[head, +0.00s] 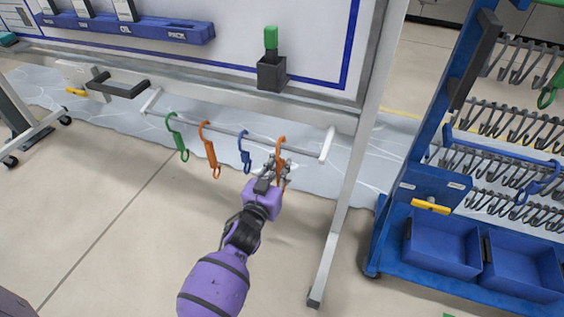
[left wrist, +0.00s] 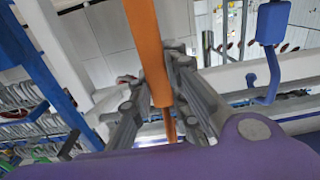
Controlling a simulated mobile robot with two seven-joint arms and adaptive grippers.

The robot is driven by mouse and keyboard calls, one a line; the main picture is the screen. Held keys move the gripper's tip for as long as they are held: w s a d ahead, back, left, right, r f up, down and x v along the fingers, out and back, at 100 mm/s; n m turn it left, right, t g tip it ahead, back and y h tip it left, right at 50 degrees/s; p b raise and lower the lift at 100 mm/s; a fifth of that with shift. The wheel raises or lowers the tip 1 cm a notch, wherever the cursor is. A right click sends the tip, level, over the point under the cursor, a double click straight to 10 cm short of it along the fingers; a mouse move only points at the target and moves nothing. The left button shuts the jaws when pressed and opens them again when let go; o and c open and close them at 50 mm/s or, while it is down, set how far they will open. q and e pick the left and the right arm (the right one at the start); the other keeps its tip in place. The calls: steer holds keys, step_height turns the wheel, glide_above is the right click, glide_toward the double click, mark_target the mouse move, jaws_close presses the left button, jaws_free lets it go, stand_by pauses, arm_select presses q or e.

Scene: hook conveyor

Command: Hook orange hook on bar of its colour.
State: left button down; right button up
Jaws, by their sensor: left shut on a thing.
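My left gripper (head: 278,168) is shut on the lower part of an orange hook (head: 281,148) at the right of the rail. The hook's curved top is at the pale rail (head: 222,130); I cannot tell whether it still rests on it. In the left wrist view, the orange hook's shaft (left wrist: 148,50) runs down between the fingers (left wrist: 160,95). A second orange hook (head: 210,152) hangs farther left on the rail. No bar that is clearly orange shows. My right gripper is out of view.
A blue hook (head: 244,150) hangs close left of the held hook and shows in the left wrist view (left wrist: 272,45). A green hook (head: 177,138) hangs at the far left. A grey post (head: 345,190) stands right, then a blue rack (head: 415,185) with rows of grey hooks (head: 500,125).

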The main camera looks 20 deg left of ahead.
arm_select(q)
steer(key=shift+s+r, duration=0.1)
steer(key=shift+s, duration=1.15)
steer(key=shift+s+p, duration=0.6)
steer(key=shift+s, duration=0.3)
steer(key=shift+s+a+p, duration=0.15)
steer(key=shift+s+p, duration=0.45)
steer(key=shift+s, duration=1.05)
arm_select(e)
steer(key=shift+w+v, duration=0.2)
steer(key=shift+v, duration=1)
